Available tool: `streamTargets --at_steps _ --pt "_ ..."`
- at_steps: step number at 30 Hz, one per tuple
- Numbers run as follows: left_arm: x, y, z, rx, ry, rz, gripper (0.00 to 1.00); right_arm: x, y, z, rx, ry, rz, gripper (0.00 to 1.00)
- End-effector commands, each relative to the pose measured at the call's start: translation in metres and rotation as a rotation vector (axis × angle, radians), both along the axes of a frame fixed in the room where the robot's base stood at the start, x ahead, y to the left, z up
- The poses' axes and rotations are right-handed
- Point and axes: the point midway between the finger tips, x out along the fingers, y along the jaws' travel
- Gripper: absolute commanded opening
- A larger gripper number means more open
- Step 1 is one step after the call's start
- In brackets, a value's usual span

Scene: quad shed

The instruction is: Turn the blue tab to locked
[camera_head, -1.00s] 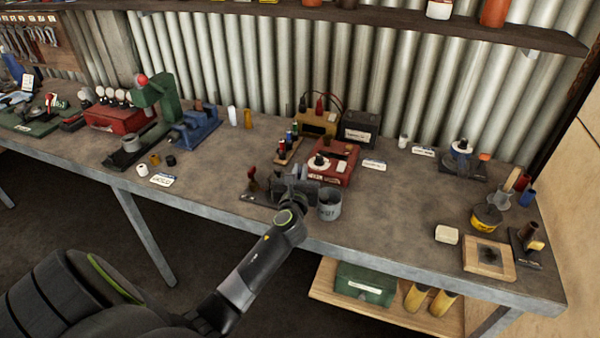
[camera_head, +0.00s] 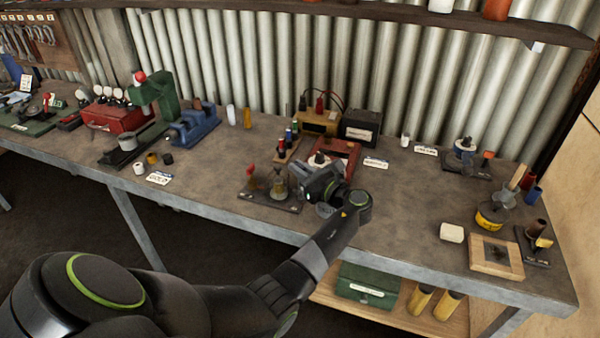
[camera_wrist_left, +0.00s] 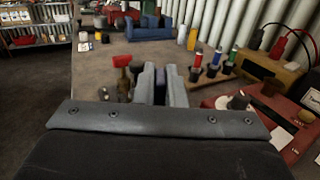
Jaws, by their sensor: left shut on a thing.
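My left gripper (camera_head: 296,176) reaches in over a small dark base plate (camera_head: 262,202) near the bench's front edge. In the left wrist view its two grey fingers (camera_wrist_left: 160,84) are close together, with a dark bluish sliver between them. I take this for the blue tab (camera_wrist_left: 159,86), mostly hidden by the fingers; its angle cannot be told. A red tab (camera_head: 252,170) stands upright on the same plate, left of the gripper. It also shows left of the fingers in the left wrist view (camera_wrist_left: 122,62). My right gripper is not in view.
A red box (camera_head: 350,150) with a dark knob and a rack of coloured plugs (camera_head: 284,152) stand behind the gripper. The bench to the right (camera_head: 400,210) is clear.

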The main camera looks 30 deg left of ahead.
Motion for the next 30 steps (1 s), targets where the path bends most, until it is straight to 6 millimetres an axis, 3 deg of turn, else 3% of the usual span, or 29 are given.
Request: streamTargets --at_steps 15,30 --pt "0.001 0.0 -0.003 -0.001 -0.001 0.384 0.0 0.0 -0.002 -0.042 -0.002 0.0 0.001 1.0" --pt "0.0 0.0 -0.001 -0.003 0.001 0.483 0.0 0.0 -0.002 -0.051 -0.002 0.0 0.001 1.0"
